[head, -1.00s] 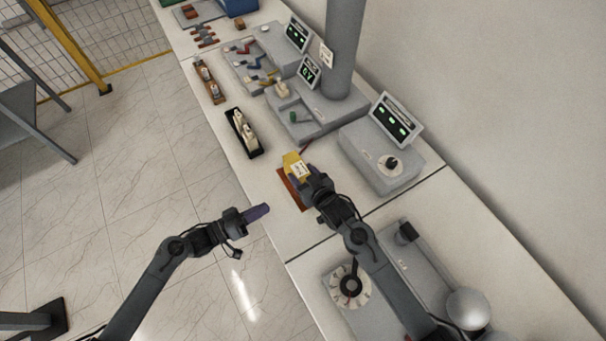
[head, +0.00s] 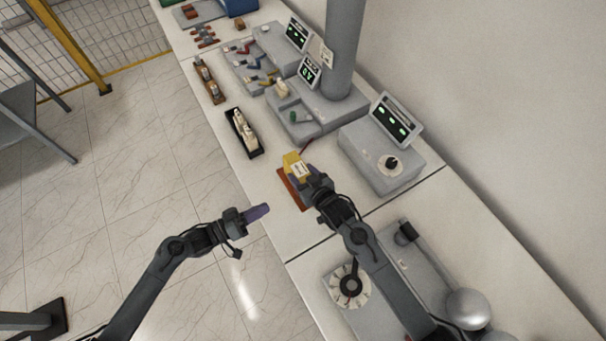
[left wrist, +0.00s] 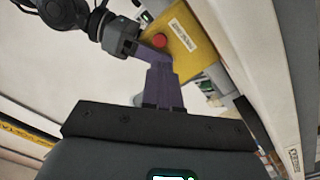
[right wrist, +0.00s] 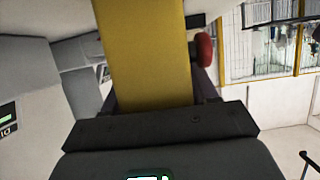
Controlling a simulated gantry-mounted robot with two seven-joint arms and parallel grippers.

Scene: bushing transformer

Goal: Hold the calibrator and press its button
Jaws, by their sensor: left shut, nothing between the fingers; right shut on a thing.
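The calibrator (head: 296,164) is a yellow block with a white label, above the reddish-brown mat on the bench. My right gripper (head: 312,182) is shut on it. The calibrator fills the middle of the right wrist view (right wrist: 145,55), between the fingers. Its red button (right wrist: 204,50) sticks out to the right there. In the left wrist view the red button (left wrist: 159,40) shows on the yellow body (left wrist: 190,55), beyond the purple fingers. My left gripper (head: 262,210) is shut and empty, to the left of the calibrator and apart from it, near the bench's front edge.
A reddish-brown mat (head: 289,187) lies under the calibrator. A grey instrument with a display (head: 385,150) stands to the right. A black tray of white parts (head: 243,133) lies farther back. A dial (head: 365,285) is near my right arm. Open floor lies left of the bench.

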